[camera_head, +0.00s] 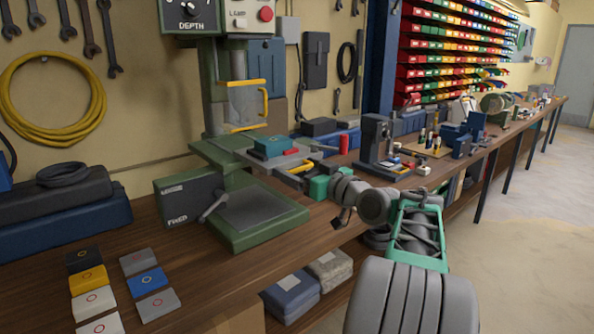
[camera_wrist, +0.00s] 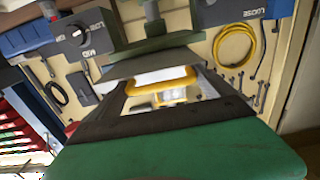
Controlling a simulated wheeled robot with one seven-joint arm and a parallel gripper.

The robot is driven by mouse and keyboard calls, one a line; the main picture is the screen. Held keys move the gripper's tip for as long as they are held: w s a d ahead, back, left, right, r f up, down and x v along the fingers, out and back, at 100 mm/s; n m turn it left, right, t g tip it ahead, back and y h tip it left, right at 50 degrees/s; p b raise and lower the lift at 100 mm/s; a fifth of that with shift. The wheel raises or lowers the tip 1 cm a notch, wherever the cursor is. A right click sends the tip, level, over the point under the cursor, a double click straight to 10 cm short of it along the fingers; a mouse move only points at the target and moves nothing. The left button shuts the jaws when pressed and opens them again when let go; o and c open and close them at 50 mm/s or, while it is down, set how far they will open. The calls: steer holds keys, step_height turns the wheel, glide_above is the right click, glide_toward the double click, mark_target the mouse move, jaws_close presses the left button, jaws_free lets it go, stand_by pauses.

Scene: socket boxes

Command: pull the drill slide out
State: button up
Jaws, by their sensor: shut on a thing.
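The drill press (camera_head: 225,185) is green and stands on the wooden bench. Its drill slide (camera_head: 262,158) is a flat grey plate at mid-height, with a yellow handle (camera_head: 302,167) at its front right. A teal block (camera_head: 272,146) and a small red piece lie on top of the slide. My gripper (camera_head: 308,178) reaches in from the right and is shut on the yellow handle. In the wrist view the yellow handle (camera_wrist: 162,87) sits between my dark fingers. The exact finger contact is partly hidden in the head view.
A clear guard with yellow bars (camera_head: 245,103) hangs above the slide. A grey box (camera_head: 190,202) with a lever stands at the press base. Several coloured tiles (camera_head: 88,280) lie at the bench's front left. A small grey machine (camera_head: 375,140) stands to the right.

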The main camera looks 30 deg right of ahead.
steer(key=shift+d+r, duration=0.1)
steer(key=shift+d, duration=0.05)
steer(key=o, duration=1.8)
steer(key=shift+c, duration=0.2)
steer(key=s, duration=0.8)
steer(key=shift+d+b, duration=0.3)
steer(key=shift+d, duration=0.05)
steer(key=shift+w, duration=0.1)
steer(key=w+a+f+g+p, duration=0.1)
steer(key=a+f+g+p, duration=0.35)
steer(key=a, duration=0.65)
steer(key=w+a+f+g+p, duration=0.25)
steer(key=a+g+p, duration=0.2)
steer(key=a, duration=0.55)
steer(key=s+a+f+g+p, duration=0.3)
steer(key=s+a, duration=0.1)
steer(key=s, duration=0.5)
steer(key=s+a+f+m+g+h+p, duration=0.1)
steer(key=s+a+f+g+p, duration=0.1)
steer(key=s, duration=0.7)
steer(key=a+f+p, duration=0.1)
steer(key=a, duration=0.1)
steer(key=shift+a+f+g+h, duration=0.3)
steer(key=shift+f+g, duration=0.05)
steer(key=shift+g, duration=0.05)
